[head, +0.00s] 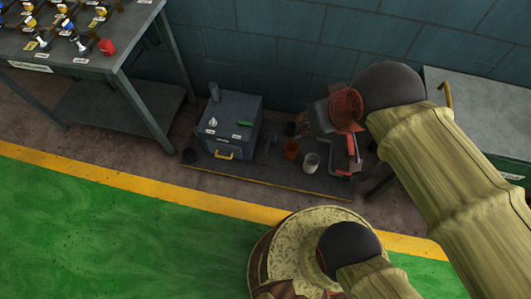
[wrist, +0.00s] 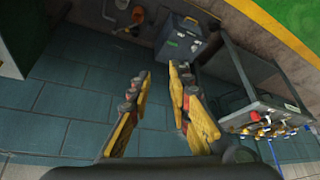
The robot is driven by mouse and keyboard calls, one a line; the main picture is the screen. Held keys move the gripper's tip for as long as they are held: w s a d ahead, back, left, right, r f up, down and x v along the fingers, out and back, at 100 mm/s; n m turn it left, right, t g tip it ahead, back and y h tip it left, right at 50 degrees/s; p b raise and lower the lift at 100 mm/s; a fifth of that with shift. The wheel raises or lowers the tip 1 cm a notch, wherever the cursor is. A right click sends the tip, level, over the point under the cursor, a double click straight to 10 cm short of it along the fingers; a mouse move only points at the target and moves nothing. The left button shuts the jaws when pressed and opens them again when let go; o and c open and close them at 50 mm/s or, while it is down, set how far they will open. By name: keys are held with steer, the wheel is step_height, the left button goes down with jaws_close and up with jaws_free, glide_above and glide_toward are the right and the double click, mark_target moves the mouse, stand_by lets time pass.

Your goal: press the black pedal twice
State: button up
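I cannot pick out the black pedal for certain. In the head view, small dark shapes show on the dark low platform (head: 250,181) beside the grey box (head: 233,116), but they are too small to name. My gripper (wrist: 160,75) shows in the wrist view as two yellow fingers with reddish-grey pads, spread apart with nothing between them. Beyond the fingers are blue-green tiles. In the head view my arm reaches in from the right, and its wrist hides part of the platform's right side.
A brown cup (head: 291,149) and a white cup (head: 311,163) stand on the platform. A workbench (head: 115,62) with several small items stands at left, a grey table (head: 490,97) at right. The tiled wall (head: 290,40) is behind. Green floor (head: 110,215) in front is clear.

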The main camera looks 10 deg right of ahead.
jaws_close()
stand_by(1.3)
